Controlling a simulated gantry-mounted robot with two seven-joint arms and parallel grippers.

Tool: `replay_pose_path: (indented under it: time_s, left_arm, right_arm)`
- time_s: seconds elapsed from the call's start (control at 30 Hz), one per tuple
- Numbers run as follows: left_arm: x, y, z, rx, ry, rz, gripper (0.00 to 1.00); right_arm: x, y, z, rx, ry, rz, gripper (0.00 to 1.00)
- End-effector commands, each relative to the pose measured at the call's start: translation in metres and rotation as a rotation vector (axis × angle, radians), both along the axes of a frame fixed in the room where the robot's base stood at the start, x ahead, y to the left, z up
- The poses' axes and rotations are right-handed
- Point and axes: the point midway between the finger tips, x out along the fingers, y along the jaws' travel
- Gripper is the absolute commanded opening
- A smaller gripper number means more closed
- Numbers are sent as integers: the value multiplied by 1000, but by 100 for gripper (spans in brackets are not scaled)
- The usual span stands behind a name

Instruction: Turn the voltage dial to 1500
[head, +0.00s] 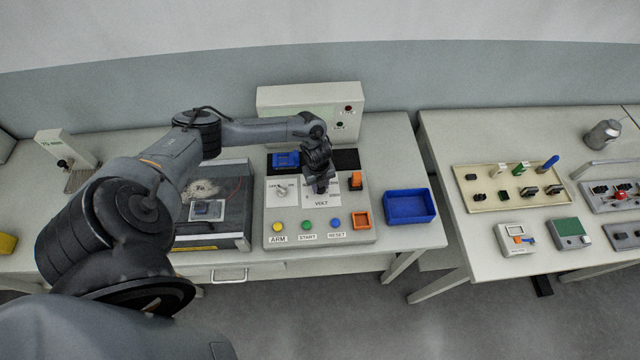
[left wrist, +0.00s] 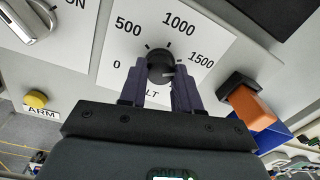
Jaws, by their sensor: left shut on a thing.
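The voltage dial (left wrist: 161,62) is a dark round knob on a white plate marked 0, 500, 1000 and 1500 in the left wrist view. My left gripper (left wrist: 157,80) is shut on the dial, with one finger on each side. A short light mark shows at the knob's lower right edge, but I cannot tell clearly which number the dial points to. In the head view my left gripper (head: 320,188) is over the VOLT plate (head: 321,203) and hides the dial. My right gripper is not in view.
The control panel (head: 283,226) has yellow, green and blue buttons along its front and a silver switch (head: 281,191) left of the dial. An orange block (head: 355,180) stands close on the right. A blue bin (head: 409,206) is beside the panel. A second table (head: 470,229) holds connectors.

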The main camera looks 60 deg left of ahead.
Motion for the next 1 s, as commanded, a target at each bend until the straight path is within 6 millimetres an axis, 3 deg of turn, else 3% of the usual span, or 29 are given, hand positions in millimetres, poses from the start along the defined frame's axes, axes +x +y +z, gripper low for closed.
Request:
replay_pose_path:
  time_s: [0.2,0.23,0.4,0.77,1.0]
  left_arm:
    - [0,0,0,0,0,0,2]
    - [0,0,0,0,0,1,35]
    - [0,0,0,0,0,1,58]
    - [0,0,5,0,-1,1,58]
    - [-1,1,35,1,-3,-1,58]
  right_arm:
    - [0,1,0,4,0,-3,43]
    - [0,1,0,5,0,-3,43]
    - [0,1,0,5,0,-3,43]
    - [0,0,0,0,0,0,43]
    - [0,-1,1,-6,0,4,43]
